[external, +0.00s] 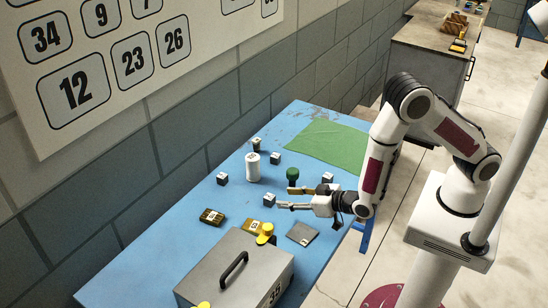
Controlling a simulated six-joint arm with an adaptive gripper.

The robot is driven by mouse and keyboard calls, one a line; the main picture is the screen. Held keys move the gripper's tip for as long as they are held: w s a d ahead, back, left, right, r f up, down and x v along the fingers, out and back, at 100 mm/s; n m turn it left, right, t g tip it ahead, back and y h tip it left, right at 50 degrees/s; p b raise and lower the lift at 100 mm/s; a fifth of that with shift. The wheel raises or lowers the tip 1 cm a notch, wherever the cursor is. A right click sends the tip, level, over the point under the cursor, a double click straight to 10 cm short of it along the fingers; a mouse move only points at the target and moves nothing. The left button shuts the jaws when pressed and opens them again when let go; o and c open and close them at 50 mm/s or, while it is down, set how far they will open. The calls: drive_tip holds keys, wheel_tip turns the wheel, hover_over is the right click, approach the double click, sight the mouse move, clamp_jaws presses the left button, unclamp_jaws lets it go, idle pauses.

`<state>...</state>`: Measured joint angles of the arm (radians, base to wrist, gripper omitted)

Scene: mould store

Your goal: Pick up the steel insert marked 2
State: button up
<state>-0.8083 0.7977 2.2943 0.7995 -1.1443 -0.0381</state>
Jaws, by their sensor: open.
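Several small dark steel cubes with pale tops stand on the blue table. One cube (269,200) is just beyond my gripper's fingertips, another cube (222,178) is to its left, a third cube (275,158) is farther back, and another cube (327,177) is behind the gripper's fingers. The marks on their tops are too small to read, so I cannot tell which is marked 2. My gripper (285,198) is open, low over the table, with its fingers pointing left. Nothing shows between its fingers. I cannot tell whether a finger touches the nearest cube.
A white cylinder (253,168) and a green-topped knob (292,175) stand near the cubes. A green mat (325,143) lies flat at the back.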

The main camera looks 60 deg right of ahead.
sight(271, 197)
drive_tip(key=shift+x, duration=0.85)
drive_tip(key=shift+w+f, duration=0.1)
drive_tip(key=shift+f, duration=0.05)
drive_tip(key=shift+x, duration=2.45)
clamp_jaws()
